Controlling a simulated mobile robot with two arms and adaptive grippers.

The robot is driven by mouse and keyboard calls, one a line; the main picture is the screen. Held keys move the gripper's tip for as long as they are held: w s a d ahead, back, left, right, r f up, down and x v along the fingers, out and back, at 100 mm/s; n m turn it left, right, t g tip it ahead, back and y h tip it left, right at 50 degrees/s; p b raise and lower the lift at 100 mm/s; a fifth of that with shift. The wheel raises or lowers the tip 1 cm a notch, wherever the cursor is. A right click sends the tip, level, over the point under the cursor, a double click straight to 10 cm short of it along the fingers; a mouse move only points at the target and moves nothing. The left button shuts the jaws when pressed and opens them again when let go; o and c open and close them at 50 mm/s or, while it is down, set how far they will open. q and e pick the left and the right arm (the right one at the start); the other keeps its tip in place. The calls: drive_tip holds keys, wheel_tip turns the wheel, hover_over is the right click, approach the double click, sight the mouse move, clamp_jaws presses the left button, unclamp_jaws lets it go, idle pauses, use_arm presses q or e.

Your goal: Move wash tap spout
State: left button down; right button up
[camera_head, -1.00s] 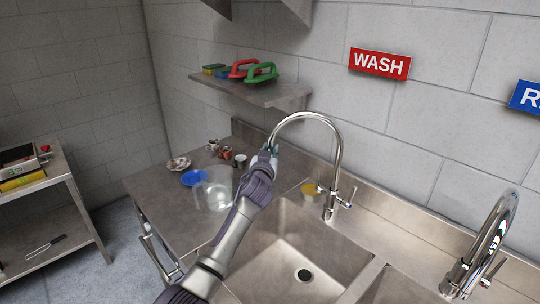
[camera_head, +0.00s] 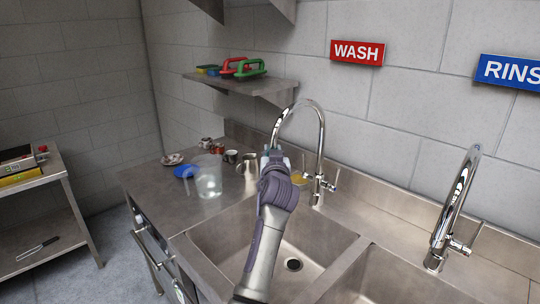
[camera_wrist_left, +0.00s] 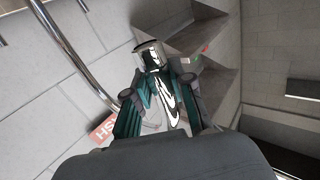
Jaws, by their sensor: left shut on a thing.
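The wash tap (camera_head: 321,140) is a tall chrome gooseneck standing behind the left sink basin, below the red WASH sign. My left gripper (camera_head: 272,158) is at the free end of its spout, with the arm reaching up over the left basin. In the left wrist view the fingers (camera_wrist_left: 157,100) are shut around the chrome spout end (camera_wrist_left: 150,55), and the curved pipe (camera_wrist_left: 75,55) runs off to the upper left. The spout now points toward the front left, over the left basin (camera_head: 225,235). My right gripper is not in view.
A second chrome tap (camera_head: 455,205) stands at the right under the blue sign. A clear container (camera_head: 208,177), a blue dish (camera_head: 185,171) and several cups sit on the left counter. A shelf (camera_head: 240,84) with red and green handled items hangs above. The left basin looks empty.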

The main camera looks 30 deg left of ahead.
use_arm(q)
drive_tip(key=shift+s+d, duration=0.1)
drive_tip(key=shift+d, duration=0.3)
drive_tip(key=shift+s+d, duration=0.1)
drive_tip(key=shift+d, duration=0.1)
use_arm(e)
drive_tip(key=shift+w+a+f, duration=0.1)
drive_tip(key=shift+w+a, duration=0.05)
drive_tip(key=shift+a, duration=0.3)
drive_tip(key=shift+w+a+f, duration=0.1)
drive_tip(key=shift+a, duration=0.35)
use_arm(q)
drive_tip(key=c, duration=1)
unclamp_jaws()
drive_tip(key=shift+d, duration=0.1)
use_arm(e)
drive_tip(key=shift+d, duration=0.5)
use_arm(q)
wheel_tip(320, 180, up, 10)
drive_tip(key=shift+r, duration=0.1)
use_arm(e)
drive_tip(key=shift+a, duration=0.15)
